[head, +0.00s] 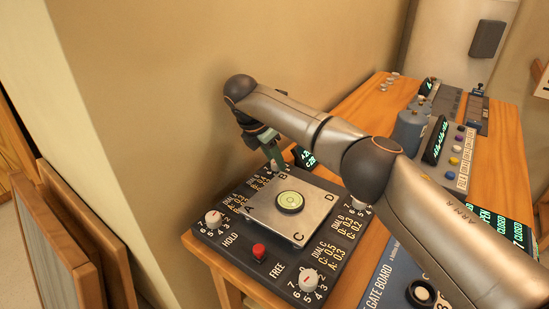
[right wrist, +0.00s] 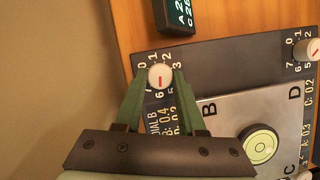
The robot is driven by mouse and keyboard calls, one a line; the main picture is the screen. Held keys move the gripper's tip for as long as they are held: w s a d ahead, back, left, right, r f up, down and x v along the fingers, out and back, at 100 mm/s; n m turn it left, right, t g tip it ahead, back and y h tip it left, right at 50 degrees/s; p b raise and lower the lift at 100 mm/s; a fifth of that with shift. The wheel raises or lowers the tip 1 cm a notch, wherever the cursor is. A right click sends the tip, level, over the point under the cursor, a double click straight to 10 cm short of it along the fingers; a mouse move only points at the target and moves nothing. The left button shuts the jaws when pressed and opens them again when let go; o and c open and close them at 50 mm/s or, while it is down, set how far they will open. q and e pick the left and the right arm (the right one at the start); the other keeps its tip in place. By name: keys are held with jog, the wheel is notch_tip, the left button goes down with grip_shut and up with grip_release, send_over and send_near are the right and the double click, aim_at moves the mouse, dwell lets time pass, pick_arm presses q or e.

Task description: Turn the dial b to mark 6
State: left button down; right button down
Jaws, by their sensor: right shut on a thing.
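The dial b (right wrist: 160,76) is a round white knob with a red pointer line, at the corner marked B of a dark panel (head: 222,240). In the right wrist view its red line lies on the lower half of the knob, roughly toward the 6 and 5 marks; I cannot tell the exact reading. My right gripper (head: 273,162) reaches down at that far corner and mostly hides the dial in the head view. Its green fingers (right wrist: 158,84) are shut on the knob from both sides. My left gripper is not in view.
A silver plate (head: 308,226) with a round green bubble level (head: 289,202) fills the panel's middle. Other white dials (head: 213,217) (head: 308,280) sit at its corners, with a red button (head: 259,251) between HOLD and FREE. A wall stands close behind.

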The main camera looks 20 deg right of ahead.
jog(key=c, duration=0.5)
grip_release()
jog(key=v, duration=1.2)
jog(key=shift+r+p, duration=0.25)
jog(key=shift+p, duration=0.1)
jog(key=shift+s, duration=0.1)
